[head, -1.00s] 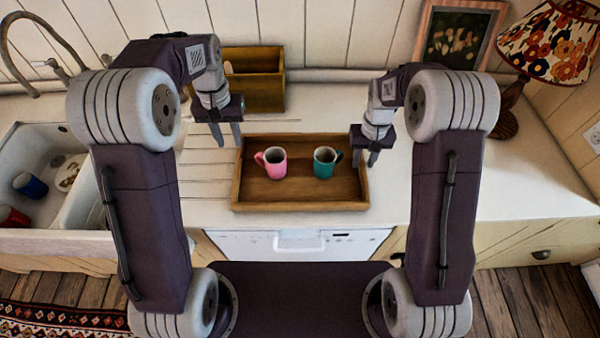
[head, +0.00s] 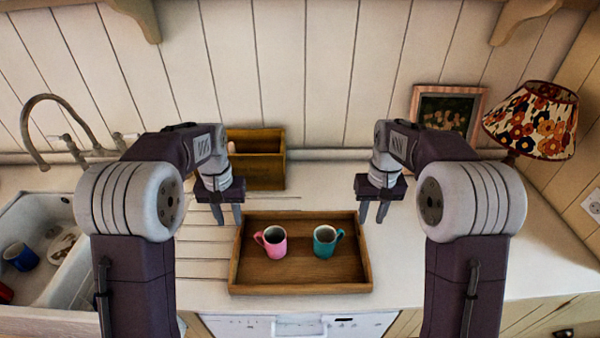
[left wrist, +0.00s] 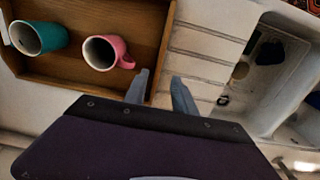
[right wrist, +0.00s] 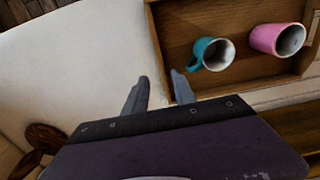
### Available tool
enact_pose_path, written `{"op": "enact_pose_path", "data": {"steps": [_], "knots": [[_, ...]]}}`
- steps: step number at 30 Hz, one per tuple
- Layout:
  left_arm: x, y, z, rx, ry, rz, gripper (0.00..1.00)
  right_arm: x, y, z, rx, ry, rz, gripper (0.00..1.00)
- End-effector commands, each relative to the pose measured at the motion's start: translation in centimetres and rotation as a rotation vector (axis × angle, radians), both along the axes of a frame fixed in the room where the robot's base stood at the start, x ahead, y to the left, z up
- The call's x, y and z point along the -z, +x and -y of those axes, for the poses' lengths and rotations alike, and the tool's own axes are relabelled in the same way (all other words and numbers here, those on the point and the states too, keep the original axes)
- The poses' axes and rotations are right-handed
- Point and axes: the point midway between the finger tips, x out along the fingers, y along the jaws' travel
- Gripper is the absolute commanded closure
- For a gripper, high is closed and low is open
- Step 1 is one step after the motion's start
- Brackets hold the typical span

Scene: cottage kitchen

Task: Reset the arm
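My left gripper (head: 228,216) hangs above the counter just left of the tray's back left corner. It is open, with an empty gap between its fingers, as the left wrist view (left wrist: 160,92) shows. My right gripper (head: 373,213) hangs near the tray's back right corner. It is also open and empty in the right wrist view (right wrist: 159,90). A pink mug (head: 273,242) and a teal mug (head: 325,242) stand upright and apart in the wooden tray (head: 300,286). Neither gripper touches a mug.
A wooden box (head: 262,168) stands by the back wall. The sink (head: 85,285) at left holds a blue cup (head: 20,256) and a plate (head: 62,247). A picture frame (head: 447,110) and a floral lamp (head: 535,120) are at back right. The counter right of the tray is clear.

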Motion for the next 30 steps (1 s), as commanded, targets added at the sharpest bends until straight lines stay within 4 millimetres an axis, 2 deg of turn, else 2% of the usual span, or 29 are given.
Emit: {"op": "enact_pose_path", "data": {"steps": [2,5,7,10,15,19,21,24,30], "knots": [[-0.1,0.0,0.0,0.001,0.000,0.001,0.68,0.0,0.0,0.0,0.000,0.000,0.001,0.68],[-1.7,0.1,0.1,0.003,0.000,0.040,0.68,-1.7,0.1,-0.1,-0.003,0.001,0.039,0.68],[-2.2,-2.4,0.3,0.006,-0.002,0.023,0.68,-2.1,-2.5,-0.3,-0.006,0.001,0.020,0.68],[-1.1,-6.7,0.5,0.008,-0.006,0.007,0.68,-0.8,-6.8,-0.5,-0.005,0.006,0.001,0.68],[2.8,-13.9,0.7,0.003,-0.015,0.017,0.68,3.4,-14.1,-0.7,0.009,0.015,0.012,0.68],[5.8,-18.0,0.7,-0.005,-0.017,0.031,0.68,6.5,-18.2,-0.6,0.025,0.017,0.029,0.68],[6.9,-18.7,0.6,-0.008,-0.017,0.048,0.68,7.6,-18.9,-0.6,0.032,0.018,0.047,0.68],[6.8,-17.4,0.6,-0.010,-0.018,0.100,0.68,7.5,-17.6,-0.6,0.037,0.019,0.102,0.68],[6.8,-17.3,0.6,-0.010,-0.018,0.104,0.68,7.5,-17.4,-0.6,0.038,0.019,0.106,0.68]]}}
